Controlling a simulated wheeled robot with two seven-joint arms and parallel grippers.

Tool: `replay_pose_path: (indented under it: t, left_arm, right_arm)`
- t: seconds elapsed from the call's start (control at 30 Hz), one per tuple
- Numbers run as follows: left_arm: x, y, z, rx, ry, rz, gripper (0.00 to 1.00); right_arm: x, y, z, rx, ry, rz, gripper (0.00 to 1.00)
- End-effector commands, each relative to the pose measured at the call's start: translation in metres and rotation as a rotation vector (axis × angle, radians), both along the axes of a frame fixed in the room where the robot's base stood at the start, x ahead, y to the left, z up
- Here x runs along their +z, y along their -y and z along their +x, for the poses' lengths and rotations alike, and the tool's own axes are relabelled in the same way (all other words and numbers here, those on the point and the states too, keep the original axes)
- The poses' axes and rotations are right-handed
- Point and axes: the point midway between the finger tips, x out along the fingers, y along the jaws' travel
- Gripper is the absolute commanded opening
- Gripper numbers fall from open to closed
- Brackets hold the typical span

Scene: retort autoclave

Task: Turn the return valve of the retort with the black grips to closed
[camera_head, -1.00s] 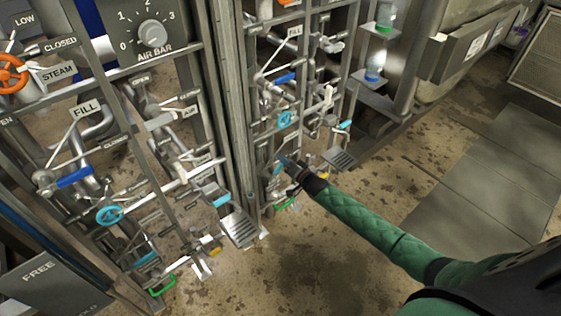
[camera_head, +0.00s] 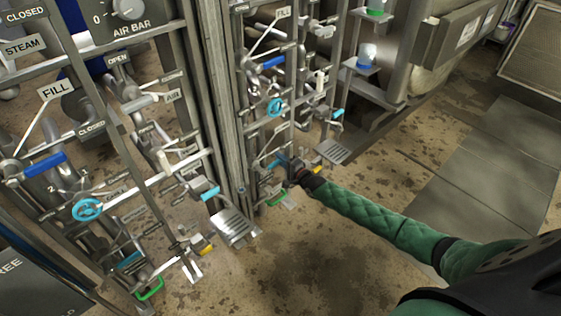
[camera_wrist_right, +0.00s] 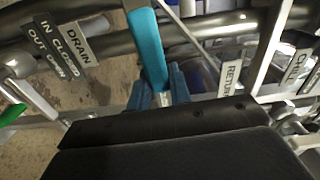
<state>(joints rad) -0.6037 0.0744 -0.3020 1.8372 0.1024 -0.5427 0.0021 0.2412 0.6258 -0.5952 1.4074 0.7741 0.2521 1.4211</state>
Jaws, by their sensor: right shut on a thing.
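My right gripper (camera_head: 284,162) reaches low into the farther pipe rack in the head view. The right wrist view shows its blue fingers (camera_wrist_right: 160,92) shut on a lever with a cyan grip (camera_wrist_right: 147,45). The cyan grip runs up from between the fingers. A RETURN plate (camera_wrist_right: 231,79) stands just right of the fingers, and a DRAIN plate (camera_wrist_right: 77,45) stands to the left. A dark plate beside it reads IN CLOSED, OUT OPEN (camera_wrist_right: 57,47). The lever's pivot is hidden behind my gripper. No black grips can be made out. My left gripper is not in view.
A nearer rack with similar valves, a blue FILL lever (camera_head: 43,165) and a cyan wheel (camera_head: 87,209) stands at left. Metal pedals (camera_head: 235,228) stick out near the floor. Pipes and bars crowd my right gripper. The stained floor (camera_head: 320,245) to the right is open.

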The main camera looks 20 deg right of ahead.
Motion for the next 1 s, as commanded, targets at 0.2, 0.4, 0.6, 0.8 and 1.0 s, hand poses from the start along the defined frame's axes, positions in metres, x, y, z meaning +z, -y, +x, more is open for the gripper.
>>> replay_pose_path:
  t: [0.2, 0.4, 0.6, 0.8, 1.0]
  left_arm:
    - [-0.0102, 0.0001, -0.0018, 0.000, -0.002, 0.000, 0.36]
    - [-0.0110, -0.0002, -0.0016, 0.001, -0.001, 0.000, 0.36]
    - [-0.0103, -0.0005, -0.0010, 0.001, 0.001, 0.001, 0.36]
    - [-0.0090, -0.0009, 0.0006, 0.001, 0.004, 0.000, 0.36]
    - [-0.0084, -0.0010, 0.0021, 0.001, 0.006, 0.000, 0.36]
  right_arm:
    - [-0.0081, 0.0014, -0.0005, -0.001, -0.022, 0.051, 0.00]
    - [-0.0087, 0.0011, -0.0006, -0.001, -0.027, 0.064, 0.00]
    - [-0.0089, 0.0010, -0.0008, -0.001, -0.028, 0.064, 0.00]
    - [-0.0089, 0.0006, -0.0009, 0.000, -0.027, 0.063, 0.41]
    - [-0.0077, 0.0003, -0.0004, 0.000, -0.025, 0.064, 0.42]
